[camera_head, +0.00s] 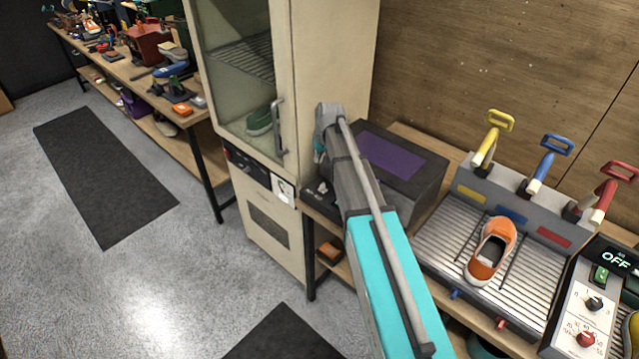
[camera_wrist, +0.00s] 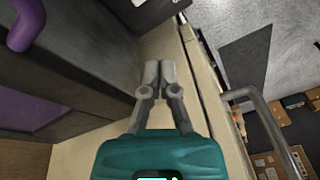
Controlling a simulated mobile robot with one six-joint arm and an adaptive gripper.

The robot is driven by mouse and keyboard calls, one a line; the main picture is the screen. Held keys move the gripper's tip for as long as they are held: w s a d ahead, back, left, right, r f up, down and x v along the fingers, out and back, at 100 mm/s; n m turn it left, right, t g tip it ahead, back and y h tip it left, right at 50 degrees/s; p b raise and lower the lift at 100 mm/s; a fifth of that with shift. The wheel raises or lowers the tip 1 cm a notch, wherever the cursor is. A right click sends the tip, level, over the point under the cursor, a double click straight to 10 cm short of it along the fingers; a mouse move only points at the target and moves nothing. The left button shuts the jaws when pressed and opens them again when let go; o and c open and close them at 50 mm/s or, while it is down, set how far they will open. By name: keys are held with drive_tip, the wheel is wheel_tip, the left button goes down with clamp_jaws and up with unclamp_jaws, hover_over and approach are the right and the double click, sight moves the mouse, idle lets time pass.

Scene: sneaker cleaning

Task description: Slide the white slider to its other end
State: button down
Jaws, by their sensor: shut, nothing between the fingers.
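I cannot make out the white slider for certain in either view. A small white piece with dark marks (camera_head: 283,190) shows on the front of the cream cabinet (camera_head: 335,60), beside a dark control strip (camera_head: 247,165). In the wrist view my gripper (camera_wrist: 160,68) is shut and empty, its grey fingertips together over a beige surface. The dark box with a purple top (camera_head: 392,153) stands just right of the cabinet; my arm hides part of its front. In the head view my own arm hides the fingertips.
The cabinet's grey door handle (camera_head: 279,128) is close to my gripper and shows at right in the wrist view (camera_wrist: 275,125). An orange shoe (camera_head: 492,250) lies on a ribbed tray (camera_head: 432,245) with yellow, blue and red levers. Grey floor is open at left.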

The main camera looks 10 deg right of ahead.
sight(311, 183)
drive_tip(key=n, duration=0.4)
drive_tip(key=f+n+t+b, duration=0.1)
drive_tip(key=n, duration=0.1)
drive_tip(key=shift+w+a+y, duration=0.1)
drive_tip(key=shift+w+y, duration=0.1)
drive_tip(key=shift+y, duration=0.1)
drive_tip(key=shift+f, duration=0.1)
drive_tip(key=b+x, duration=1)
drive_tip(key=shift+s+d, duration=0.4)
drive_tip(key=shift+s, duration=0.2)
drive_tip(key=shift+s+d, duration=0.4)
drive_tip(key=shift+s, duration=0.2)
drive_tip(key=shift+s+d, duration=0.35)
drive_tip(key=shift+s, duration=0.05)
